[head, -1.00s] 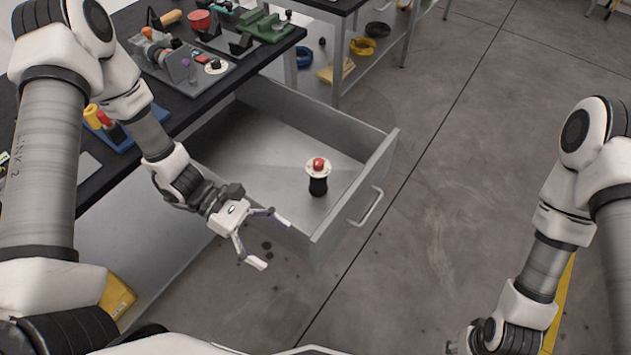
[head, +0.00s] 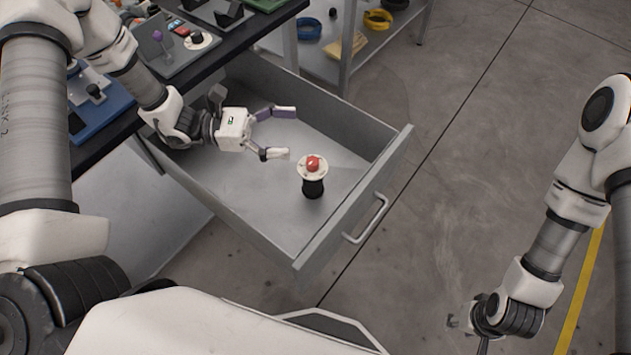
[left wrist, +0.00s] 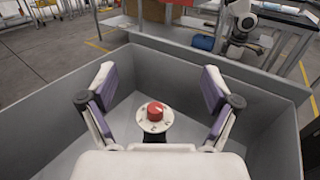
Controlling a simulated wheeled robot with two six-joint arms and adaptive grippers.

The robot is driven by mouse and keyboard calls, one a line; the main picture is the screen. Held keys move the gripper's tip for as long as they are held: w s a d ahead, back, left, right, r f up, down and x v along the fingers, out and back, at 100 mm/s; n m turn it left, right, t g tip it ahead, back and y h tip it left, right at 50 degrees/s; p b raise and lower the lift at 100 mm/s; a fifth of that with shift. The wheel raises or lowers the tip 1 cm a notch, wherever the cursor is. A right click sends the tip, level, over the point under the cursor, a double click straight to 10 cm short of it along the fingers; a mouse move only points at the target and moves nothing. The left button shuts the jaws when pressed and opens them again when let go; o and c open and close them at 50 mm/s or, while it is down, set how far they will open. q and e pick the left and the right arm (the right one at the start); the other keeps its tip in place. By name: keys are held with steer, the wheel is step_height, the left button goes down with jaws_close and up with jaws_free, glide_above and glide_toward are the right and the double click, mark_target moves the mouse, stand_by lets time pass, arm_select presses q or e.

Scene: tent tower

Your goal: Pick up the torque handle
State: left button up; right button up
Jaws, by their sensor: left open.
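The torque handle (head: 313,187) stands upright in the open drawer, with a red knob on a white disc above a black grip. In the left wrist view its red knob and white disc (left wrist: 155,117) show between the fingers, while its lower part is mostly hidden by my gripper body. My left gripper (head: 288,134) is open and empty, over the drawer, to the upper left of the handle and apart from it. My right gripper (head: 462,322) hangs at the lower right over the floor, far from the handle; its fingers are too unclear to read.
The grey drawer (head: 349,220) is pulled out, and its walls surround the handle. The dark workbench (head: 235,55) with fixtures and a blue tray (head: 97,117) is at upper left. A shelf with blue and yellow rings (head: 378,20) stands behind. Floor at right is clear.

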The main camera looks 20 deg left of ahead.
arm_select(q)
step_height(320, 180, down, 4)
steer(key=b, duration=0.8)
glide_toward(319, 165)
steer(key=d, duration=0.2)
steer(key=w+d+f, duration=0.1)
steer(key=shift+w+d+f, duration=0.1)
steer(key=shift+d, duration=0.1)
steer(key=x, duration=0.3)
steer(key=b+x, duration=0.1)
steer(key=x, duration=0.3)
steer(key=shift+w+d+r, duration=0.1)
steer(key=shift+d+r, duration=0.15)
steer(key=shift+d, duration=0.05)
steer(key=shift+r, duration=0.1)
steer(key=shift+c, duration=0.3)
arm_select(e)
step_height(319, 165, down, 10)
steer(key=shift+w+f, duration=0.25)
arm_select(q)
jaws_close()
